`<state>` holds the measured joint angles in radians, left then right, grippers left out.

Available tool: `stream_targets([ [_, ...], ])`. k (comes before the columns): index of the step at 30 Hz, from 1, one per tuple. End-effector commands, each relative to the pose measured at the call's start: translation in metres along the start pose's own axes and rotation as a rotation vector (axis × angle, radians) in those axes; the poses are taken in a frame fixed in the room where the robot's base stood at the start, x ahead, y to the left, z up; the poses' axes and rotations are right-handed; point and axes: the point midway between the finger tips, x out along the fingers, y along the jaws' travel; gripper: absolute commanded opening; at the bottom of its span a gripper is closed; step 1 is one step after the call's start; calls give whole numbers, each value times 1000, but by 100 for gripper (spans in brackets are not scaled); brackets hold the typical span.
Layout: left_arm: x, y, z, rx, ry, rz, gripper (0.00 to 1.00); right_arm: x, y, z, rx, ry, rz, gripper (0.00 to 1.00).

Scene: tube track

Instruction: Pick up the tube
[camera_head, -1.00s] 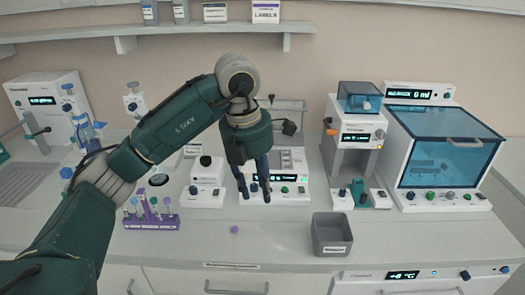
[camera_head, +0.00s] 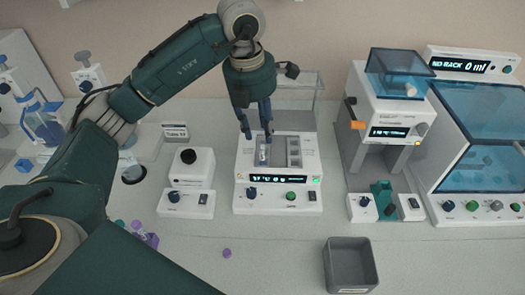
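A small clear tube (camera_head: 263,153) appears to stand in the left part of the white device's top well, just below my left gripper; its details are too small to tell. My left gripper (camera_head: 257,132) points down over this device (camera_head: 280,172). Its two dark fingers are apart, with nothing visible held between them. Whether the fingertips touch the tube, I cannot tell. More tubes with coloured caps (camera_head: 138,226) stand in a purple rack (camera_head: 152,240) at lower left, mostly hidden by my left arm. My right gripper is not in view.
A loose purple cap (camera_head: 227,253) lies on the white bench. A grey open bin (camera_head: 350,265) stands at the front edge. Tall machines with blue covers (camera_head: 490,120) fill the right.

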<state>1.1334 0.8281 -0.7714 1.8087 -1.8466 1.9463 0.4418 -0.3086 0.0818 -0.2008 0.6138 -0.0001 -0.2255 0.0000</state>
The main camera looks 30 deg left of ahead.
Motion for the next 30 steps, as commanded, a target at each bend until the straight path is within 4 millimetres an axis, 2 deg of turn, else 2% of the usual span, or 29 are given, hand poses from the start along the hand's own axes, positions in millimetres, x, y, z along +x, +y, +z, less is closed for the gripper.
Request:
stream_targets([
  [6,23,0,0,-1,-1,0,34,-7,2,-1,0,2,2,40],
  [10,32,2,0,-2,3,0,34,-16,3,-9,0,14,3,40],
  [14,51,3,0,-2,5,-1,34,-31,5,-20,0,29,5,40],
  [18,71,4,1,-1,2,0,34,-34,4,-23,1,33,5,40],
  [27,77,4,2,0,-2,1,34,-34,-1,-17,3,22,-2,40],
  [30,77,4,2,0,-2,1,14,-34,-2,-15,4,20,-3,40],
])
